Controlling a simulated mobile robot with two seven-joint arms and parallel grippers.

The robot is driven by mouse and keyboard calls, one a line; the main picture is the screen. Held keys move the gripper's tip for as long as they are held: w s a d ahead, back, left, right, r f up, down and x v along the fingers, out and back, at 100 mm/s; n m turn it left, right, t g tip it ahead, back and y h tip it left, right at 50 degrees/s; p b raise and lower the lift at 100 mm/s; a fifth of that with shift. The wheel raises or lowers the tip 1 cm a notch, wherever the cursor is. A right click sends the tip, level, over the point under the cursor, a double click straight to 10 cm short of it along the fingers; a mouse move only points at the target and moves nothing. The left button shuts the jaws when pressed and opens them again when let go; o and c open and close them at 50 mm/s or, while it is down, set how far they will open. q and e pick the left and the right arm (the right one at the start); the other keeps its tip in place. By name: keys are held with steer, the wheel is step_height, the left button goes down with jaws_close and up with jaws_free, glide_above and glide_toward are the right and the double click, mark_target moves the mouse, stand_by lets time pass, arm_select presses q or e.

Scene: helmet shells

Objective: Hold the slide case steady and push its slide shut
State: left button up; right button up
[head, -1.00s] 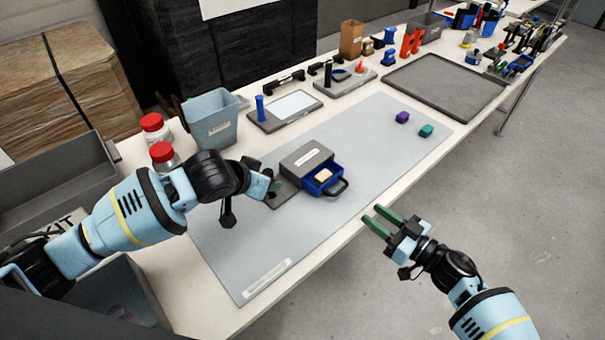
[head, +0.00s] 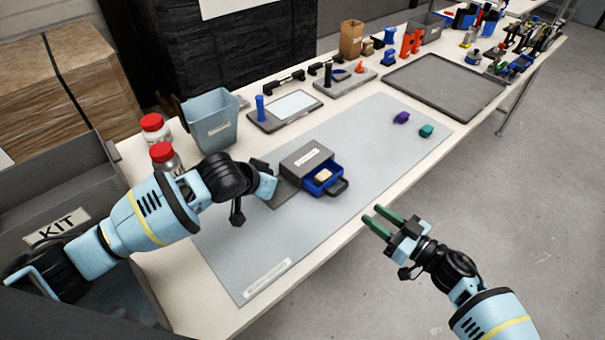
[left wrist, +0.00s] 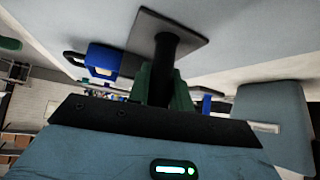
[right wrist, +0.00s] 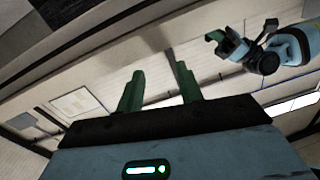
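The slide case (head: 303,156) is a grey box with a white label on the blue mat. Its blue slide (head: 316,189) is pulled out towards the front right, with a tan block (head: 323,176) inside and a black handle (head: 342,187). A flat dark plate (head: 283,194) lies at the case's left side. My left gripper (left wrist: 164,88) has its green fingers on both sides of a black post (left wrist: 175,48) that stands on this plate; in the head view its fingertips are hidden. My right gripper (head: 373,221) is open and empty, right of the case, beyond the table's front edge.
A grey-blue bin (head: 213,125), red-capped jars (head: 155,127) and a tray with a blue post (head: 261,106) stand behind. The mat in front of the slide is clear.

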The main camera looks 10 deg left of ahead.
arm_select(q)
jaws_close()
arm_select(e)
steer(key=shift+r, duration=0.15)
steer(key=c, duration=0.4)
steer(key=shift+a+r+n+g, duration=0.15)
steer(key=shift+r+n+g, duration=0.15)
steer(key=shift+n, duration=0.6)
steer(key=shift+c, duration=1.1)
steer(key=r+n+g, duration=0.1)
steer(key=n, duration=0.3)
steer(key=s+r+n+g, duration=0.1)
steer(key=n, duration=0.3)
steer(key=a+r+n+g, duration=0.1)
steer(key=r+n, duration=0.1)
steer(key=n, duration=0.2)
steer(key=shift+s+a+n+g, duration=0.1)
steer(key=shift+s+n+g, duration=0.2)
steer(key=shift+n, duration=0.1)
jaws_close()
steer(key=d+r+n+h, duration=0.2)
steer(key=n, duration=0.9)
steer(key=d+r+n+h, duration=0.2)
steer(key=r+n+h, duration=0.1)
steer(key=n, duration=0.9)
steer(key=shift+w+r, duration=0.15)
steer(key=shift+r, duration=0.05)
